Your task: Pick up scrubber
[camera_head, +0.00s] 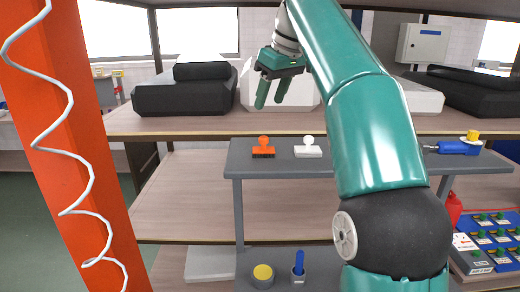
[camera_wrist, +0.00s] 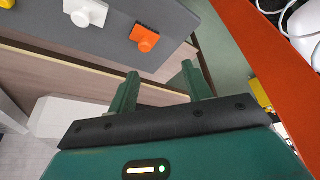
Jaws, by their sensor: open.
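Two brush-like scrubbers stand on the grey cart top (camera_head: 283,164). One is an orange scrubber (camera_head: 263,149) with a round knob and dark base. The other is a white scrubber (camera_head: 308,149) just right of it. In the wrist view, the orange scrubber (camera_wrist: 145,38) is near the top middle and the white scrubber (camera_wrist: 87,13) at upper left. My gripper (camera_head: 271,104) is open and empty, its fingers pointing down. It shows above and apart from the orange scrubber. In the wrist view, both fingers (camera_wrist: 160,72) are spread with nothing between them.
A blue drill-like tool (camera_head: 457,147) lies at the cart's right end. A yellow-topped round item (camera_head: 263,274) and a blue-handled item (camera_head: 299,266) stand on the lower shelf. A wooden bench (camera_head: 180,122) is behind. An orange post (camera_head: 75,130) stands at left.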

